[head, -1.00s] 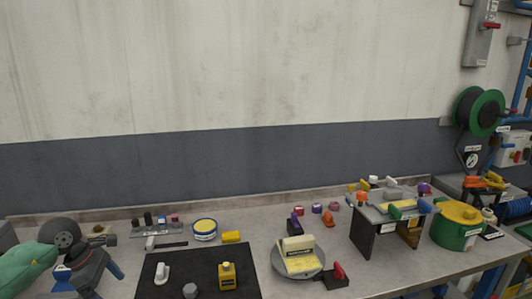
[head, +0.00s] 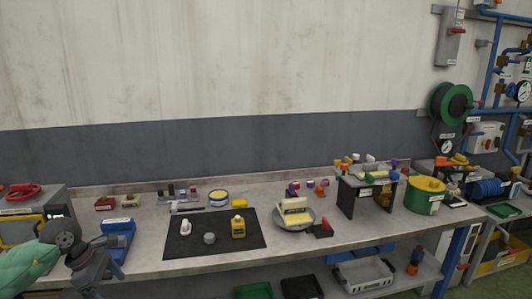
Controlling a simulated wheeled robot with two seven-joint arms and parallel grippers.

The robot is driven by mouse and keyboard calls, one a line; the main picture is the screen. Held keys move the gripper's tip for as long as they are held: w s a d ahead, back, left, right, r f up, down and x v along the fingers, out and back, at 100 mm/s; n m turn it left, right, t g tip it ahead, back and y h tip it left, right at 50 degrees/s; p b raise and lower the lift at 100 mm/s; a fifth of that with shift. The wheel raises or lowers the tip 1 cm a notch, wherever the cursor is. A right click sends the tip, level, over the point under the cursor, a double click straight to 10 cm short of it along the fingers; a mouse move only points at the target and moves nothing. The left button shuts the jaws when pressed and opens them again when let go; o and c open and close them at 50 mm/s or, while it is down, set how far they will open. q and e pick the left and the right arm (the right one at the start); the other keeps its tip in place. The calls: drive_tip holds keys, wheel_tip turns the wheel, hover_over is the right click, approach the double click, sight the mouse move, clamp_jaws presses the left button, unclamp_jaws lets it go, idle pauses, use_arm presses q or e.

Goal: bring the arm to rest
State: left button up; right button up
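My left arm comes in at the lower left with a green sleeve and a dark wrist. My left gripper (head: 104,275) is at its end, low in front of the bench's left part. It appears clear of the things on the bench. Its fingers are small and dark, and I cannot tell how far apart they are. My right gripper is not in view. The grey round turntable (head: 281,224) stands on the bench with a cream and yellow block (head: 295,212) on it.
The bench (head: 160,262) holds a black mat (head: 200,252) with several small items, a blue bin (head: 117,240) near my gripper, a dark stand (head: 348,197) and a green-and-yellow drum (head: 423,201). Crates (head: 364,275) sit below. Bare bench shows in front of the mat.

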use_arm(q)
drive_tip(key=w+d+f+n+t+h, duration=0.6)
drive_tip(key=d+f+n+t+h, duration=0.2)
drive_tip(key=d+f+n+h, duration=0.35)
wheel_tip(320, 180, down, 20)
drive_tip(key=a+n+t+y, duration=0.3)
drive_tip(key=n+t+y, duration=0.6)
drive_tip(key=n, duration=1.3)
drive_tip(key=s+d+f+n+g+y, duration=0.1)
drive_tip(key=s+f+n+g+y, duration=0.5)
drive_tip(key=f, duration=0.5)
drive_tip(key=s+d+f+n+g+y, duration=0.2)
drive_tip(key=s+f+n, duration=0.2)
drive_tip(key=s+f, duration=0.55)
drive_tip(key=s+d+f+n+g, duration=0.1)
drive_tip(key=s+d+f+g, duration=0.2)
drive_tip(key=s, duration=0.4)
drive_tip(key=s+d+f+n+g+h, duration=0.1)
drive_tip(key=s+d+f+n+g, duration=0.1)
drive_tip(key=s+d+f, duration=0.2)
drive_tip(key=s+d+f+n+g, duration=0.2)
drive_tip(key=s+d+f+g, duration=0.1)
drive_tip(key=s+f, duration=0.5)
drive_tip(key=s+d, duration=0.1)
drive_tip(key=s, duration=0.2)
drive_tip(key=shift+s+d+g+h, duration=0.15)
drive_tip(key=shift+d+g+h, duration=0.15)
drive_tip(key=shift+h, duration=0.05)
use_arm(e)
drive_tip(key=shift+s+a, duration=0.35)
